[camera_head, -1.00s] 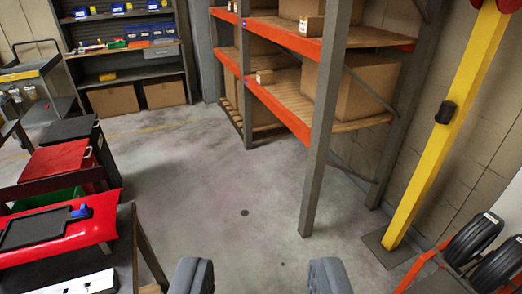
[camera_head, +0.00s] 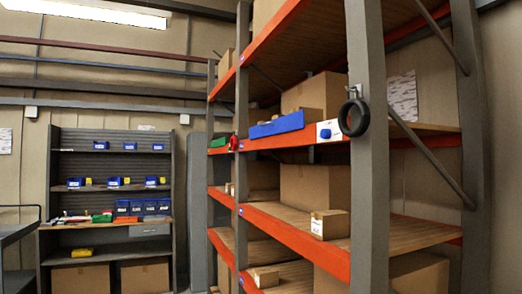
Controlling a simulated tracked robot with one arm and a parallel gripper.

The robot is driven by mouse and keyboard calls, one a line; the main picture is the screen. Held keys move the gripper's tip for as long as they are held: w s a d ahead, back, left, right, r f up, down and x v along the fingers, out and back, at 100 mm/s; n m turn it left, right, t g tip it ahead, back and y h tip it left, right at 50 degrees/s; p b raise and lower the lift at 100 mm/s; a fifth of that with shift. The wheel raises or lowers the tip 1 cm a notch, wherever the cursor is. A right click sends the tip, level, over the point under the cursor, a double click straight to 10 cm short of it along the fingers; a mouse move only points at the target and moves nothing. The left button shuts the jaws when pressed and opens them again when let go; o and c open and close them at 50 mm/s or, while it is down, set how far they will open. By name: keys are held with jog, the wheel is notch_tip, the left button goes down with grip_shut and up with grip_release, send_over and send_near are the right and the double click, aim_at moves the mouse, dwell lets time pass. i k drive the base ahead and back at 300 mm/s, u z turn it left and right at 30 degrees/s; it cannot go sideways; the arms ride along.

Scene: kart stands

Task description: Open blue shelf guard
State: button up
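The blue shelf guard (camera_head: 277,125) is a flat blue panel on the orange beam of the tall rack, at the middle shelf level. It appears raised along the beam's front edge, with a cardboard box behind it. To its right is a white plate with a blue knob (camera_head: 326,133) on the same beam. My gripper is not in this view, so its distance from the guard does not show.
The rack's near grey post (camera_head: 367,200) stands right of the guard, with a black ring (camera_head: 354,117) hanging on it. Cardboard boxes (camera_head: 315,187) fill the shelves. A grey shelf unit (camera_head: 112,180) with blue bins stands at the back left.

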aim_at(295, 121)
jog(key=z, duration=0.05)
jog(key=i, duration=2.75)
jog(key=u, duration=1.95)
jog(key=i, duration=0.8)
jog(key=z, duration=2.35)
